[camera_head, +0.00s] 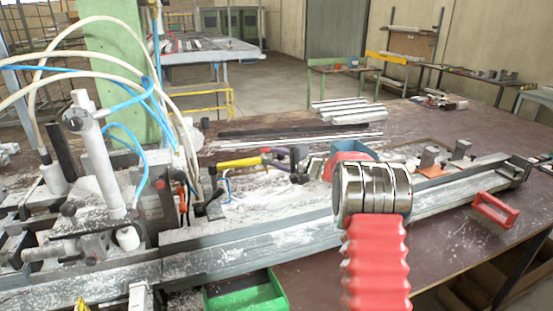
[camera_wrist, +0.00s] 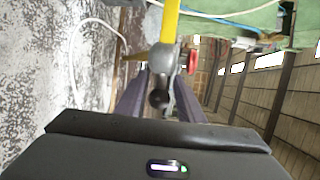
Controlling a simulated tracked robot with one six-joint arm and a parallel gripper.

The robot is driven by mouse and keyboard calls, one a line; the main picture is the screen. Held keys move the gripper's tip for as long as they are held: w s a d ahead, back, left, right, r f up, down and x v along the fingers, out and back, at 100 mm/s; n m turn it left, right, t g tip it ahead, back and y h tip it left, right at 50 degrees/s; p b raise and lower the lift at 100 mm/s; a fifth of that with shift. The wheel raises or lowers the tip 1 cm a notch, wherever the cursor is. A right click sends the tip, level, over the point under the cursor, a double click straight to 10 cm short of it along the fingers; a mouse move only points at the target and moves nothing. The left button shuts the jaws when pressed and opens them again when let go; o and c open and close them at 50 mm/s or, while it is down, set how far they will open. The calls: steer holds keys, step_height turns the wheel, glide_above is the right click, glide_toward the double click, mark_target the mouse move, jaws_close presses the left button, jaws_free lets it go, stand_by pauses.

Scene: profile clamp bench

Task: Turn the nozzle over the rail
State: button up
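The nozzle (camera_head: 238,162) shows a yellow tube pointing left above the white-dusted bench, behind the rail (camera_head: 220,258) in the picture. In the wrist view the nozzle (camera_wrist: 160,55) has a grey head, a dark round knob and the yellow tube running up out of the frame. My gripper (camera_head: 272,156) has dark purple fingers at the right end of the tube. In the wrist view my gripper (camera_wrist: 160,78) has one finger on each side of the grey head and appears shut on it. The exact contact is partly hidden.
A clamp machine (camera_head: 105,180) with white and blue hoses stands at left. A green bin (camera_head: 245,297) is at the front, a red handle (camera_head: 494,210) at right. Light bars (camera_head: 347,110) lie at the back. The bench is open at right rear.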

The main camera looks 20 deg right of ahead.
steer(key=shift+c, duration=0.3)
jaws_close()
steer(key=shift+f, duration=0.1)
steer(key=shift+d, duration=0.15)
